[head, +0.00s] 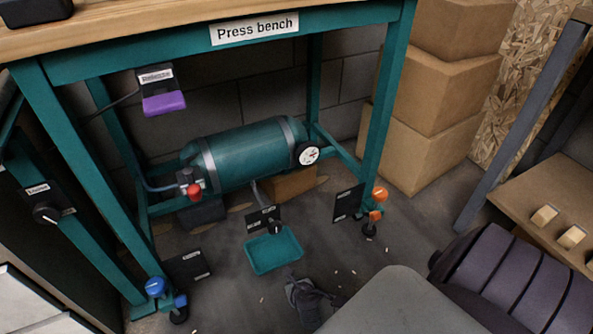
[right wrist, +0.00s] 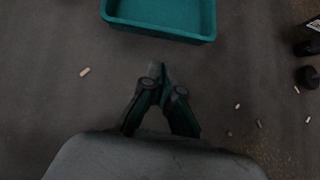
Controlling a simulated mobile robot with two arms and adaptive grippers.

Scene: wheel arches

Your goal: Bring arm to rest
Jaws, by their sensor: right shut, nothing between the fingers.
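My right gripper (head: 308,296) is low over the dark floor in front of the press bench, just below the teal tray. In the right wrist view its fingers (right wrist: 160,85) are together with nothing between them. The thick grey and dark sections of my right arm fill the lower right of the head view. My left gripper is not in view.
The teal tray (head: 275,252) lies on the floor below a green tank (head: 247,155). The bench (head: 150,40) has teal legs with blue and orange knobs. Boxes (head: 425,130) stand behind at the right. Small pale bits litter the floor.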

